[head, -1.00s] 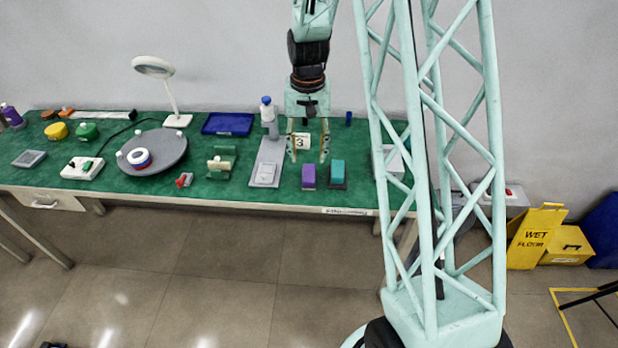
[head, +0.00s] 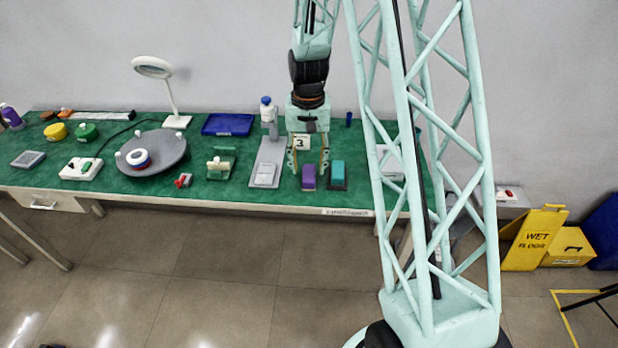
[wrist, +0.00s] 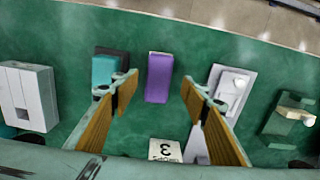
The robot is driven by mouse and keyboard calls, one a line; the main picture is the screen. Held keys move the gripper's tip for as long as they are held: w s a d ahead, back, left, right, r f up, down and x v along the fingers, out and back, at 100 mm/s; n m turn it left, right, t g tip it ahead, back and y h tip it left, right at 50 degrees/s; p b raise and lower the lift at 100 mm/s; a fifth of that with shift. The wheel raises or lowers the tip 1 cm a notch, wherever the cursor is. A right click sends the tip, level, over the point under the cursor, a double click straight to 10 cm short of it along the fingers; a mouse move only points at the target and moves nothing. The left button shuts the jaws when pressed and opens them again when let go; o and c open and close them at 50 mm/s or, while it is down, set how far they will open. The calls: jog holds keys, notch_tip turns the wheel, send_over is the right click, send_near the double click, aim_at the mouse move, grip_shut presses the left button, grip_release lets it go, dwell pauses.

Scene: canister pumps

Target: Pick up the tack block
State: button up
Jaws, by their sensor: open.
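A purple block (head: 308,178) stands near the front edge of the green bench, and it also shows in the wrist view (wrist: 158,78). A teal block (head: 338,170) on a dark base stands just right of it; in the wrist view the teal block (wrist: 104,70) is left of the purple one. No label shows which of them is the tack block. My gripper (head: 310,168) is open and empty, pointing down over the purple block. In the wrist view, the purple block lies between the lines of my two fingers (wrist: 157,88), with a gap on both sides.
A grey stand with a blue-capped bottle (head: 267,112) is left of my gripper. A green fixture (head: 220,165), a grey turntable (head: 172,150) and a blue tray (head: 228,124) are farther left. Bare green mat surrounds the purple block.

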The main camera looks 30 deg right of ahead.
aim_at(309, 174)
jog(key=f, duration=0.3)
jog(key=shift+s+b, duration=0.3)
jog(key=shift+b, duration=0.1)
jog(key=shift+f, duration=0.9)
jog(key=shift+c, duration=0.5)
jog(key=c, duration=0.8)
